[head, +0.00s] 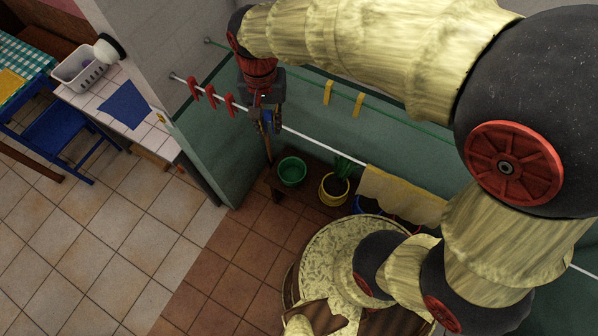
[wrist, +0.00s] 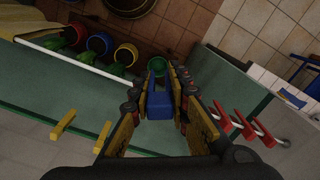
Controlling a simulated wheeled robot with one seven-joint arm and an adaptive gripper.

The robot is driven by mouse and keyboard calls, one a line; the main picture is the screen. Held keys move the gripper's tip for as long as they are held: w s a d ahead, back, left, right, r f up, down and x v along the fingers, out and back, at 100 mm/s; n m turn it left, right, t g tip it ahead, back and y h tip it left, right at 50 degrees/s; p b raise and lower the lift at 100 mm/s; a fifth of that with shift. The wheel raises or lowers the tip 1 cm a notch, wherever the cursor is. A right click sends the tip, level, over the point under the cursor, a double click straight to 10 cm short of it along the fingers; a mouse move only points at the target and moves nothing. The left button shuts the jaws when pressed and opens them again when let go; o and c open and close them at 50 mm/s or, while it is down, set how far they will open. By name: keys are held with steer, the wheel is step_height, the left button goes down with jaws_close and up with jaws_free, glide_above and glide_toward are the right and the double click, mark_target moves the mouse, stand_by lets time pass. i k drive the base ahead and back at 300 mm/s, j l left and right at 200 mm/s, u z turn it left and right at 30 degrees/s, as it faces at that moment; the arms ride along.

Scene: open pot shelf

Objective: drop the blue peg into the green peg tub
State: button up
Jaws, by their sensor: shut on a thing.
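The blue peg (wrist: 160,104) is held between the fingers of my gripper (wrist: 163,82) in the wrist view. In the head view my gripper (head: 267,125) hangs downward near the washing lines, and the peg is too small there to make out well. The green peg tub (head: 292,170) stands on a dark wooden shelf (head: 275,192), below and slightly right of my gripper. The tub also shows in the wrist view (wrist: 157,64), just beyond the fingertips and partly hidden by them. The gripper is apart from the tub, above it.
Red pegs (head: 212,97) sit on the white line left of my gripper; yellow pegs (head: 358,104) sit on the green line. A potted plant in a yellow pot (head: 333,190) stands right of the tub. A yellow cloth (head: 400,195) hangs farther right. Tiled floor lies open at left.

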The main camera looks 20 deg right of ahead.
mark_target(293, 178)
steer(key=j, duration=1.25)
